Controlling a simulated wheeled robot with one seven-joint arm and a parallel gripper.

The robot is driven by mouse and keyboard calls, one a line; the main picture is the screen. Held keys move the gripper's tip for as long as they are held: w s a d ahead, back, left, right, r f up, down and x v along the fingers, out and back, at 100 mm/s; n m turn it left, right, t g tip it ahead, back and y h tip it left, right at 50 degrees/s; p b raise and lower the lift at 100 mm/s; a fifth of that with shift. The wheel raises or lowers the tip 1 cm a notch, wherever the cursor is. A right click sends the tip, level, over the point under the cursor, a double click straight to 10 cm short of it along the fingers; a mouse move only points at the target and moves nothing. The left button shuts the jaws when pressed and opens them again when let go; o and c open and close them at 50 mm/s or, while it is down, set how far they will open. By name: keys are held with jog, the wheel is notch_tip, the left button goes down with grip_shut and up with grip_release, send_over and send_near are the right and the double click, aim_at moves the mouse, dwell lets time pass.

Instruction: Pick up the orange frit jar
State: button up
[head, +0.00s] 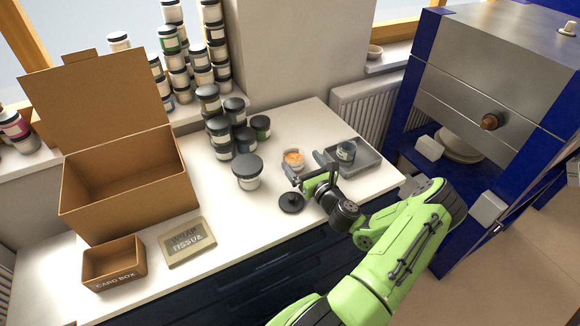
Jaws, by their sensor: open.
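The orange frit jar (293,160) stands without a lid on the white counter, with orange frit showing in its open top. My gripper (305,173) is open, with its fingers just in front of and to the right of the jar. From this angle I cannot tell whether a finger touches it. The lower front of the jar is partly hidden by my gripper. A black knobbed lid (291,203) lies on the counter in front of my gripper.
A grey tray (369,157) holding a dark jar (346,151) lies right of my gripper. A black-lidded jar (247,171) stands to the left, with several stacked jars (221,127) behind. An open cardboard box (130,190), small card box (114,263) and tissue pack (188,242) fill the left. A blue kiln (490,70) stands right.

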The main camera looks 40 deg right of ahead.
aim_at(290, 150)
jog(key=x, duration=0.3)
jog(key=f+b+x, duration=0.1)
jog(key=x, duration=0.3)
jog(key=shift+w+f, duration=0.25)
jog(key=c, duration=1.2)
